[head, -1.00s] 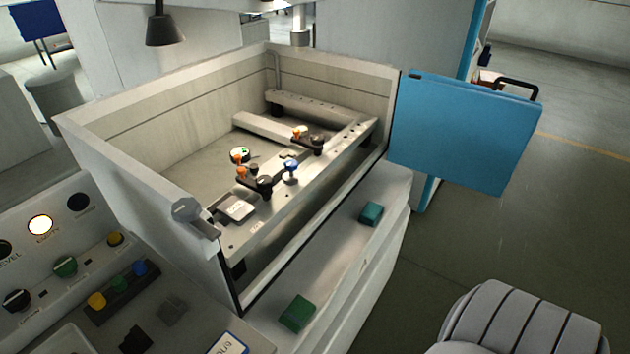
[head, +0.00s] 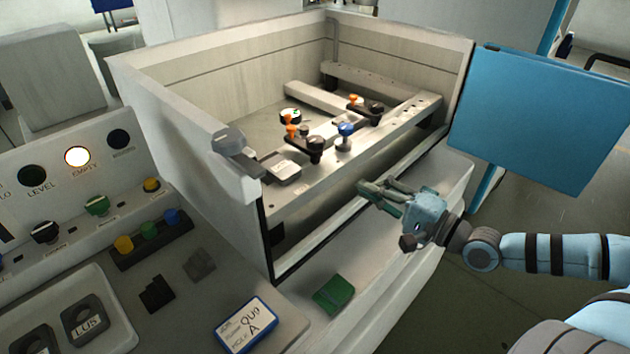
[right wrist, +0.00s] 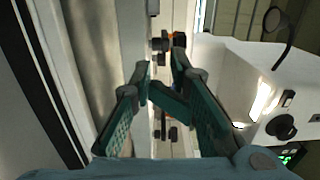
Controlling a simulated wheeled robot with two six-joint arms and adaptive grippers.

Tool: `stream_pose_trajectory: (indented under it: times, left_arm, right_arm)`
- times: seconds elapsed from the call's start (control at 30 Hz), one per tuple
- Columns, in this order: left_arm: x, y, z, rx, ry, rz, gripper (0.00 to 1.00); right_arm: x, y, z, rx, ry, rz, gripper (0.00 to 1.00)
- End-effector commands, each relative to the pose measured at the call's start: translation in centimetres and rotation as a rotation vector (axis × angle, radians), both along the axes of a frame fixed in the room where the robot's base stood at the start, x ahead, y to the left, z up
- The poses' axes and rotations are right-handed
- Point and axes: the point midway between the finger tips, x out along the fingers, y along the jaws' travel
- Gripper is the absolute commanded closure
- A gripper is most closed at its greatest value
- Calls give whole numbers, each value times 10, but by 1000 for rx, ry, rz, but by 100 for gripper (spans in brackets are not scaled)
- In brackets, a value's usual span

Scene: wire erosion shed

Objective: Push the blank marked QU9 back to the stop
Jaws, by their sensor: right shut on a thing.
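A card (head: 250,325) reading QU9 and A lies on the console at the bottom. A grey plate (head: 282,172) lies on the near left end of the rail (head: 345,160) inside the tank; its label is too small to read. Dark clamps with orange knobs (head: 291,131) and a blue knob (head: 346,130) stand along the rail. My right gripper (head: 378,196) is over the tank's front ledge, outside the tank. In the right wrist view, its fingers (right wrist: 160,68) are shut on a dark teal block (right wrist: 168,102). My left gripper is not in view.
A green block (head: 333,295) lies on the front ledge. A tray (head: 115,300) with dark blanks, one marked LUS, is at bottom left. The tank's side wall (head: 190,130) stands left of the rail. A blue panel (head: 540,120) stands open at the right.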

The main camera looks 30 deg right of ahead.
Motion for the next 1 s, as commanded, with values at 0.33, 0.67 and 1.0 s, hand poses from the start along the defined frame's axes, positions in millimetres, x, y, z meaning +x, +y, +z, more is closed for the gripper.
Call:
stream_pose_trajectory:
  times: [0.33, 0.67, 1.0]
  left_arm:
    - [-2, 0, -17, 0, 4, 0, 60]
    - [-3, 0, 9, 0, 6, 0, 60]
    - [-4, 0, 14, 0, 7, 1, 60]
  right_arm:
    - [44, 16, 5, 9, -10, -8, 100]
    - [96, 52, 5, 3, -4, 5, 100]
    - [105, 75, -1, -5, 1, 6, 100]
